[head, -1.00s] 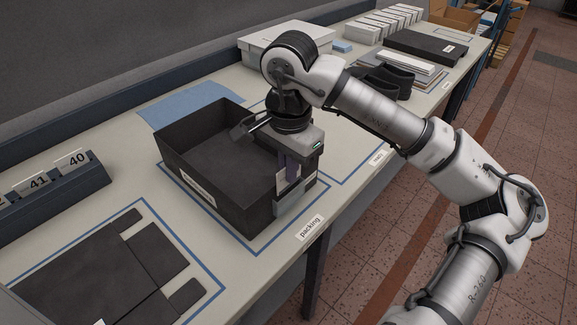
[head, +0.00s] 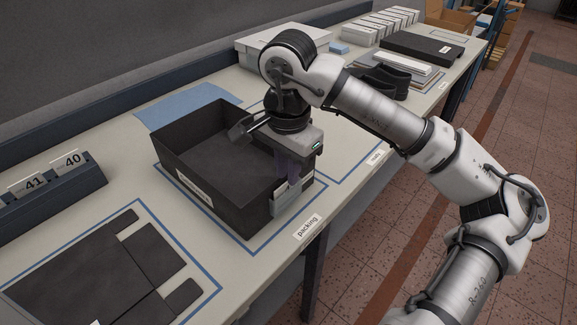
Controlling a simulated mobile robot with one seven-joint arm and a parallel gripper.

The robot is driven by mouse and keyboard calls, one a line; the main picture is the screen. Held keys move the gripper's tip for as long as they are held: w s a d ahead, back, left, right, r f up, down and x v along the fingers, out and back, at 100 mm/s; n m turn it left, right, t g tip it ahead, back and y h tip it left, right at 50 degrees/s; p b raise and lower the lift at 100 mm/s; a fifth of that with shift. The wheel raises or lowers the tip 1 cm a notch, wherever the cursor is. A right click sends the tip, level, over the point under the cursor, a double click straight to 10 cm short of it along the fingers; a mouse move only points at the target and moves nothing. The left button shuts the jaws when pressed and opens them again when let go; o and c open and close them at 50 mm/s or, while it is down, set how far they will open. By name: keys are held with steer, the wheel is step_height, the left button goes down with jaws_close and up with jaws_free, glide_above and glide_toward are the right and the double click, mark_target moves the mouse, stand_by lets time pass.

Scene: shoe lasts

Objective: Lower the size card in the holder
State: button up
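The open black box (head: 215,205) stands in the marked packing area of the bench. A pale, see-through card holder (head: 286,203) sits on the outside of its near right end wall. My gripper (head: 288,176) points down at the top of this holder, its fingers close to the wall's upper edge. A pale size card seems to be at the fingertips and inside the holder, but it is small and hard to tell from the holder. I cannot see whether the fingers press on it.
A dark rack (head: 62,192) with cards 41 and 40 stands at the left. Flat dark pieces (head: 90,262) lie in the front outlined area. Blue paper (head: 185,102) lies behind the box. Black shoes (head: 383,80), a white box (head: 288,42) and a black lid (head: 423,46) are farther back.

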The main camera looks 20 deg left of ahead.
steer(key=shift+s+a+f, duration=0.1)
steer(key=shift+s+f, duration=0.05)
steer(key=shift+f, duration=0.25)
steer(key=shift+s+a+f, duration=0.1)
steer(key=shift+f, duration=0.3)
steer(key=shift+r, duration=0.25)
step_height(320, 180, up, 15)
steer(key=shift+d+b, duration=0.3)
steer(key=shift+b, duration=0.05)
steer(key=shift+f, duration=0.1)
